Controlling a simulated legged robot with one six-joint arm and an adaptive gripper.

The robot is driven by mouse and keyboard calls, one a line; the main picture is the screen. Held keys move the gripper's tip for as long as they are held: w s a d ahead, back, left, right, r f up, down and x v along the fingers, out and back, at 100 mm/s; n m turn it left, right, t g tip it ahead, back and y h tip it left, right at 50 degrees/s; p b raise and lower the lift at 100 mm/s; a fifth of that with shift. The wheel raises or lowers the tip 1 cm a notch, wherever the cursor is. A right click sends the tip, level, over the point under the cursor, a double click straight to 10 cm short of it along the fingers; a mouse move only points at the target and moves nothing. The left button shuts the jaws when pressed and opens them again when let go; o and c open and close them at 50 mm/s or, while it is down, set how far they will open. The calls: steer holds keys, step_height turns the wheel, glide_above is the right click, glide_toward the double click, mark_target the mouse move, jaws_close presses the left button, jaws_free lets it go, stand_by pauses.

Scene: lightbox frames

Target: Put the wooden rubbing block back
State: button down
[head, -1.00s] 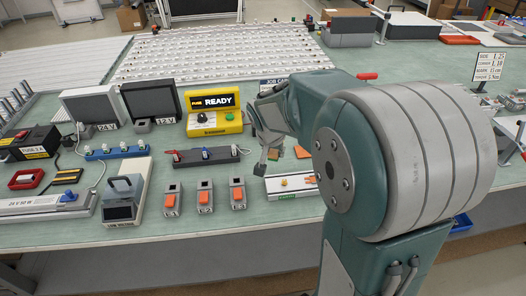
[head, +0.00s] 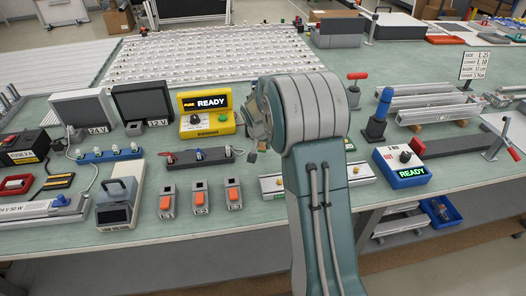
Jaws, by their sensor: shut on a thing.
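My gripper (head: 258,148) hangs over the middle of the bench, left of my forearm and just right of the yellow READY box. My arm hides much of it. Its fingers look closed around a small tan-brown piece, which appears to be the wooden rubbing block (head: 263,146); only a little of it shows. I cannot tell from this view how far it is above the bench, nor what lies right behind my arm.
The yellow READY box (head: 208,113) stands left of my gripper. A dark strip with knobs (head: 199,156) and several orange-switched blocks (head: 234,196) are nearby. A white tray (head: 271,187) lies below. The blue READY box (head: 403,165) and a blue-handled post (head: 380,116) stand right.

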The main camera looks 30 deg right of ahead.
mark_target(263, 156)
steer(key=shift+w+f, duration=0.2)
steer(key=shift+f, duration=0.15)
step_height(263, 156, down, 3)
steer(key=shift+d+r, duration=0.15)
steer(key=shift+r, duration=0.05)
steer(key=shift+d+f, duration=0.3)
steer(key=shift+c, duration=1.9)
jaws_free()
steer(key=shift+a, duration=0.25)
